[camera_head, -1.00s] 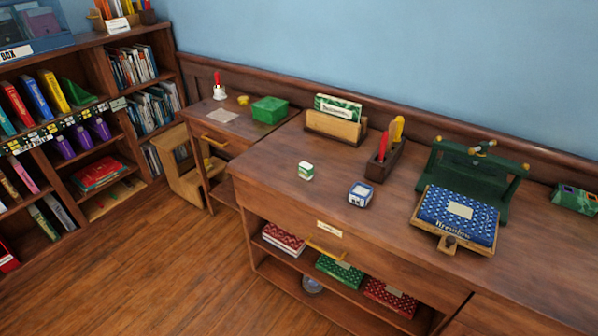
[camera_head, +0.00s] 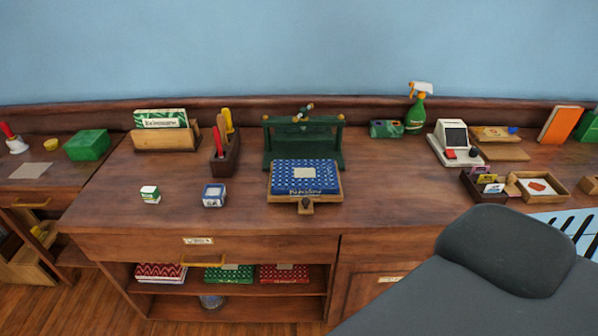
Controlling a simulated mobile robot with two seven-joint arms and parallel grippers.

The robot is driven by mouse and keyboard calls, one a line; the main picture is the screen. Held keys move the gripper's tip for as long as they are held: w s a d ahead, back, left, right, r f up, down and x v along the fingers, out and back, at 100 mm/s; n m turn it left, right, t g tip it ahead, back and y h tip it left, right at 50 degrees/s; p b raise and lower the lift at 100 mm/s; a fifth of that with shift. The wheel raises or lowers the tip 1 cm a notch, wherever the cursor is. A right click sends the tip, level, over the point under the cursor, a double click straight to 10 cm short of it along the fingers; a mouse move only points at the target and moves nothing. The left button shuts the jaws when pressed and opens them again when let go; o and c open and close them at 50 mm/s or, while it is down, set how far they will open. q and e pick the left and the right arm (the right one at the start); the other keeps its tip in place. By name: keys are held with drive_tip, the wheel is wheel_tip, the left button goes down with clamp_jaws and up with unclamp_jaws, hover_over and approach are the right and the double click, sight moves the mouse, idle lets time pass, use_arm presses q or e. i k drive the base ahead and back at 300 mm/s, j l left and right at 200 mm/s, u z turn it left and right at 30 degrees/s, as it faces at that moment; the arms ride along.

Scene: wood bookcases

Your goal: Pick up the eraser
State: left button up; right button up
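A small green and white block (camera_head: 150,194), which looks like the eraser, stands on the left part of the wooden counter (camera_head: 250,229) near its front edge. A small blue and white block (camera_head: 214,195) sits to its right, apart from it. I cannot read the marks on either block. Neither of my grippers is in view.
A wooden holder (camera_head: 225,162) with tools stands behind the blocks, beside a card rack (camera_head: 165,138). A green press (camera_head: 303,146) with a blue book (camera_head: 304,177) is to the right. A dark grey part of my body covers the lower right.

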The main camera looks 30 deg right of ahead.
sight(151, 194)
drive_tip(key=i+j+z, duration=0.2)
drive_tip(key=z, duration=0.25)
drive_tip(key=i+j+z, duration=0.1)
drive_tip(key=j+z, duration=0.3)
drive_tip(key=i+j+z, duration=0.1)
drive_tip(key=j, duration=0.35)
drive_tip(key=i+j, duration=0.15)
drive_tip(key=j, duration=0.3)
drive_tip(key=i+j+z, duration=0.15)
drive_tip(key=j, duration=0.75)
drive_tip(key=i+z, duration=0.05)
